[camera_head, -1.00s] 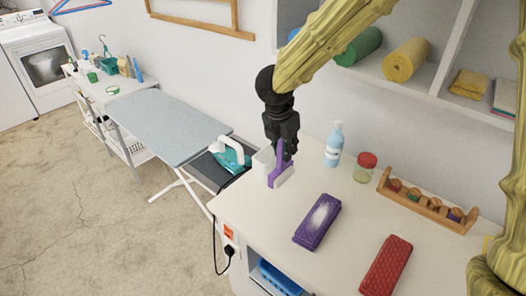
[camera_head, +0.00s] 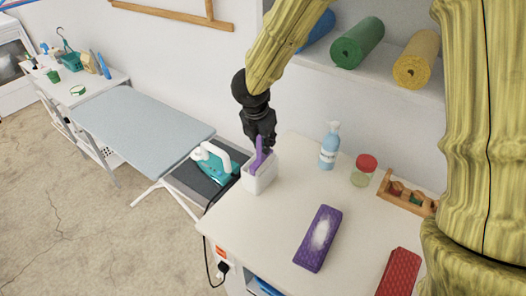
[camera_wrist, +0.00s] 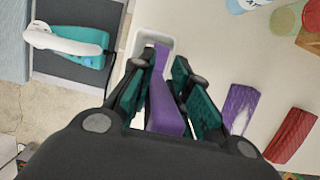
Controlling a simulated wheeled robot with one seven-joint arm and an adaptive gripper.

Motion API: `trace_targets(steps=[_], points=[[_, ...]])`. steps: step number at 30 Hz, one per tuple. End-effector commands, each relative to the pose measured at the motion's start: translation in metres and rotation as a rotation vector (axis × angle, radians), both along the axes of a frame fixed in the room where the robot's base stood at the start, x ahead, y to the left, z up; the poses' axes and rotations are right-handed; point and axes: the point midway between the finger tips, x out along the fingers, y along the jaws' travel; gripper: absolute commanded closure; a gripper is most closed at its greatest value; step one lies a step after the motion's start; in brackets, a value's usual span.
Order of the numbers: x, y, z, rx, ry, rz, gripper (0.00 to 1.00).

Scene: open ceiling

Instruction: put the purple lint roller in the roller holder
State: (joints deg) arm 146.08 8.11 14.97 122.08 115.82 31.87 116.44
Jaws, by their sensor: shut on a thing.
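The purple lint roller (camera_head: 259,157) is upright, with its lower part hidden inside the white roller holder (camera_head: 260,181) at the left end of the white table. My gripper (camera_head: 262,146) is directly above the holder and shut on the roller's upper part. In the wrist view the purple roller (camera_wrist: 164,103) lies between my fingers, and its far end reaches into the opening of the white holder (camera_wrist: 152,43). I cannot tell whether the roller touches the holder's bottom.
A blue spray bottle (camera_head: 329,147), a red-lidded jar (camera_head: 364,171), a purple pad (camera_head: 318,238) and a red pad (camera_head: 399,272) are to the right.

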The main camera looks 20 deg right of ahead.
Motion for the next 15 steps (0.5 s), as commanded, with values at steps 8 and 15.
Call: trace_targets(steps=[8,15], points=[[0.011,-0.001,-0.04,-0.004,0.028,-0.001,1.0],[0.012,-0.001,-0.055,-0.002,0.025,-0.002,1.0]])
